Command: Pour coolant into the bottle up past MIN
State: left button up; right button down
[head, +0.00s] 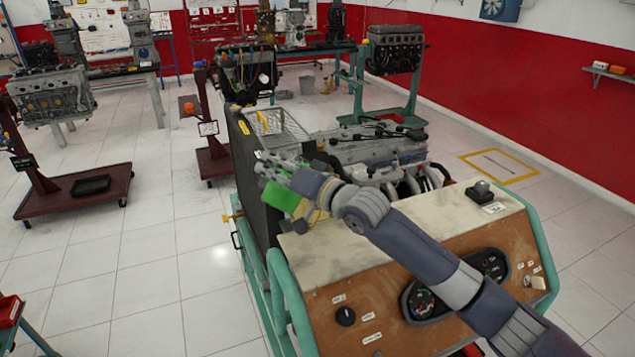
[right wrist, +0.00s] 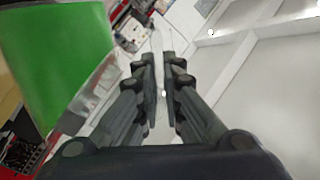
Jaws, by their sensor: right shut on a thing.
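My right gripper (head: 272,168) reaches over the engine stand, above the front left of the engine and beside the black radiator panel. A green container (head: 281,197), which looks like the coolant jug, hangs tilted just below the gripper. In the right wrist view its green side (right wrist: 60,50) fills the upper left, close to the fingers. The right fingers (right wrist: 160,75) are close together, shut on the jug; the part between them is hard to see. I cannot make out the bottle or its MIN mark; my gripper and the jug cover that area. My left gripper is not in view.
The engine (head: 380,150) sits behind the stand's control panel (head: 400,270). Other engine stands are farther back.

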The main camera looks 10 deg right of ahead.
aim_at(285, 155)
jog(key=shift+w+d+r+m, duration=0.35)
jog(key=shift+w+d+m, duration=0.25)
jog(key=shift+m, duration=0.2)
dwell(0.9)
jog(key=shift+r, duration=0.1)
jog(key=shift+w+d+r+m, duration=0.15)
jog(key=shift+w+d+m, duration=0.05)
jog(key=shift+m, duration=0.1)
jog(key=shift+w+d+r+m, duration=0.25)
jog(key=shift+r+m, duration=0.05)
jog(key=shift+r, duration=0.05)
jog(key=shift+d+r+m, duration=0.25)
jog(key=shift+r+m, duration=0.05)
dwell(0.5)
jog(key=shift+w+d+r+m, duration=0.3)
jog(key=shift+w+m, duration=0.2)
jog(key=shift+w, duration=0.05)
dwell(1.2)
